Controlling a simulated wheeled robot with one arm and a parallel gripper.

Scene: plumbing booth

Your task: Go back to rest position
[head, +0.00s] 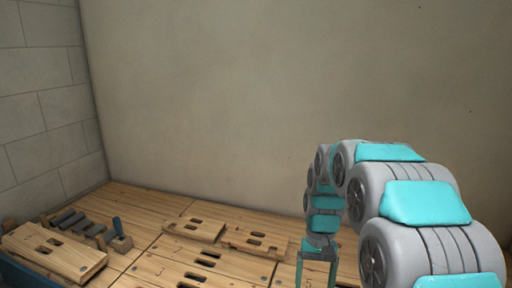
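My arm bends over from the right side of the head view, in grey with turquoise panels. My gripper (316,272) hangs from its end and points down over the wooden work surface (145,206). Its two fingers stand apart, with wood visible between them and nothing seen in the gap. The fingertips are cut off by the bottom edge of the picture, so I cannot tell how close they are to the surface.
Slotted wooden boards lie at the left (55,252) and in the middle (255,243). Several dark cylinders (78,222) rest in a row at the left, beside a small wooden block with a blue upright piece (119,234). A plain wall (270,100) stands behind, a block wall (45,100) at left.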

